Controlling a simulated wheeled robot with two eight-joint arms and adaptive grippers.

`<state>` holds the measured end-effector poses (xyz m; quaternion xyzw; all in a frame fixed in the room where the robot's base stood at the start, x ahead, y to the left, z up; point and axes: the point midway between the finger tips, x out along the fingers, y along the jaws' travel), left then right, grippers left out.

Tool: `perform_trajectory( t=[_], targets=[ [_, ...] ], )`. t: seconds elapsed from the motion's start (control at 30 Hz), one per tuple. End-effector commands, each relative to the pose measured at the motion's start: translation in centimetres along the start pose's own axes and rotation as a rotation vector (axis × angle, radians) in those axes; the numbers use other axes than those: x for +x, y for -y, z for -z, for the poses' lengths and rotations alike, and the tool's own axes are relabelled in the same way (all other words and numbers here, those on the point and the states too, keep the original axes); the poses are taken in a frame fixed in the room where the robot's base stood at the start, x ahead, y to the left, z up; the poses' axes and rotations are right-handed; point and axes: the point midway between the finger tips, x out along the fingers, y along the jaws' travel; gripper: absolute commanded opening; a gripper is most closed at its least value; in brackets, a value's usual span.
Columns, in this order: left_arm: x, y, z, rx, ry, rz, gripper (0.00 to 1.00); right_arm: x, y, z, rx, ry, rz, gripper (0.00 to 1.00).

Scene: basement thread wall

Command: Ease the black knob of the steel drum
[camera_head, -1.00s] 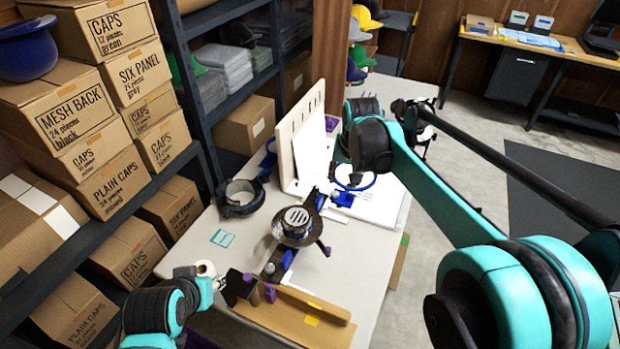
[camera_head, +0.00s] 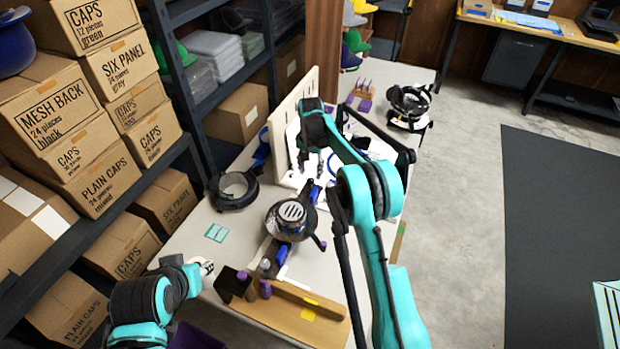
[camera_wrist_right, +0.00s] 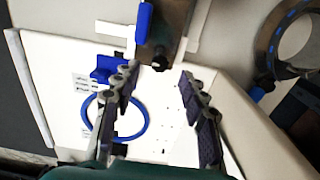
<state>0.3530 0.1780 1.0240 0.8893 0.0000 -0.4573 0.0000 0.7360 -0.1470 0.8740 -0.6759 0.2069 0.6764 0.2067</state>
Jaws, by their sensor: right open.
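The steel drum (camera_head: 291,219), a round metal housing with a slotted pale top, stands on a dark bar rig on the table in the head view. A small dark knob-like part (camera_head: 321,244) sticks out at its lower right; I cannot tell for sure that it is the black knob. My right gripper (camera_head: 307,168) hangs above the table, behind the drum in the picture. In the right wrist view, its two fingers (camera_wrist_right: 158,88) are apart with nothing between them. A blue handle (camera_wrist_right: 143,20) on a steel bar lies beyond the fingertips.
A black ring-shaped holder (camera_head: 233,190) stands left of the drum. An upright pale board (camera_head: 283,135) stands behind. A brown wooden piece (camera_head: 300,312) and a black block (camera_head: 232,282) are at the table's front. Shelves with boxes (camera_head: 60,115) line the left.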

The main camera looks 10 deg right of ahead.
Motion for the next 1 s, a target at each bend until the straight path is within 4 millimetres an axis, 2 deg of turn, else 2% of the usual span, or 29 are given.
perform_trajectory(
  t=[0.03, 0.2, 0.57, 0.6, 0.73, 0.77, 1.0],
  targets=[
    [0.4, 0.0, -0.3, 0.0, 0.0, 0.0, 0.38, 1.2, 0.0, 0.0, 0.0, 0.0, 0.0, 0.43],
    [0.9, 0.0, -0.7, 0.0, 0.0, 0.0, 0.38, 3.2, 0.0, 0.0, 0.0, -0.001, 0.0, 0.43],
    [1.0, 0.0, -0.7, 0.0, 0.0, 0.0, 0.38, 3.8, 0.0, 0.0, -0.001, -0.001, 0.001, 0.43],
    [1.0, 0.0, -0.7, 0.0, 0.0, 0.0, 0.38, 3.8, 0.0, 0.0, -0.001, -0.001, 0.001, 0.38],
    [1.0, 0.0, -0.7, 0.0, 0.0, 0.0, 0.38, 3.8, 0.0, 0.0, -0.001, -0.001, 0.001, 0.04],
    [1.0, 0.0, -0.7, 0.0, 0.0, 0.0, 0.38, 3.8, 0.0, 0.0, -0.001, -0.001, 0.001, 0.0],
    [1.0, 0.0, -0.7, 0.0, 0.0, 0.0, 0.38, 3.8, 0.0, 0.0, -0.007, -0.001, 0.001, 0.0]
  ],
)
